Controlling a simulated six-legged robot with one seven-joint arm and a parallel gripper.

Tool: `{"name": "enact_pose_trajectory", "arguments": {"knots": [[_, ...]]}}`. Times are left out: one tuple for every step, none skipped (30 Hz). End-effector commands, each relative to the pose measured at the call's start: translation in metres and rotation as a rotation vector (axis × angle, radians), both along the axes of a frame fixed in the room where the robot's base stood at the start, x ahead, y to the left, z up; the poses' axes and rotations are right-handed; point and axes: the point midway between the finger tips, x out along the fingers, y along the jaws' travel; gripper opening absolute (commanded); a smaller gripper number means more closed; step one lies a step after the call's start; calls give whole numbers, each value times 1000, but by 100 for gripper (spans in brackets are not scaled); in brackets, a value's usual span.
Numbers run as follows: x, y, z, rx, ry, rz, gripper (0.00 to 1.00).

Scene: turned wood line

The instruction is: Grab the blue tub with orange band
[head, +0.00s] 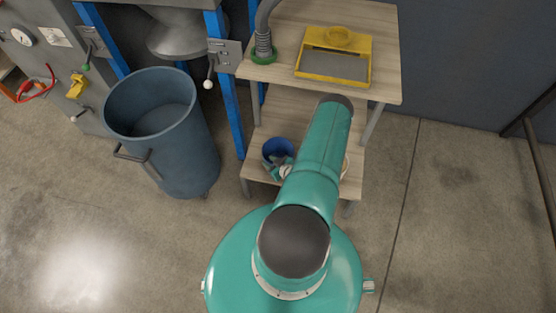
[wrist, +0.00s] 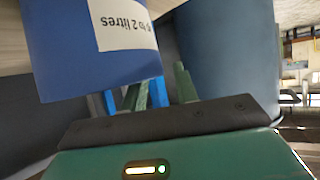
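The blue tub (head: 278,151) stands on the lower wooden shelf in the head view, its open top facing up. In the wrist view the tub (wrist: 85,45) fills the upper left, very close, with a white label reading upside down. No orange band shows in either view. My gripper (wrist: 162,88) is at the near side of the tub. Its two green fingers stand apart, with a gap between them, and the left one ends at the tub's edge. I cannot tell whether it touches the tub. In the head view my arm covers most of the gripper.
A pale rim of another thing (head: 345,165) shows right of my arm on the lower shelf (head: 262,185). The upper shelf (head: 385,85) holds a yellow tray (head: 300,68) and a grey hose (head: 263,45). A large blue-grey bin (head: 185,155) stands left, beside a blue post (head: 232,115). Floor is clear at right.

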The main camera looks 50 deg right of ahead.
Motion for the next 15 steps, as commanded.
{"name": "enact_pose_trajectory", "arguments": {"knots": [[5, -1, -3, -1, 0, 0, 30], [8, -1, -5, -1, 1, 0, 30], [10, -2, -6, 0, 0, 0, 30], [11, -2, -6, 0, 0, 0, 30], [12, -3, -6, 0, 0, -1, 30], [12, -3, -6, 0, 0, -1, 30], [12, -3, -6, 0, 0, -1, 30], [12, -3, -6, 0, 0, -1, 30], [12, -3, -6, 0, 0, -1, 30], [12, -3, -6, 0, 1, -1, 30], [12, -3, -6, -1, 0, 0, 26], [11, -3, -6, -1, 0, 0, 18], [11, -3, -6, -1, 1, 0, 12], [11, -3, -6, -1, 1, 0, 6], [11, -3, -6, -1, 1, 0, 0]]}}
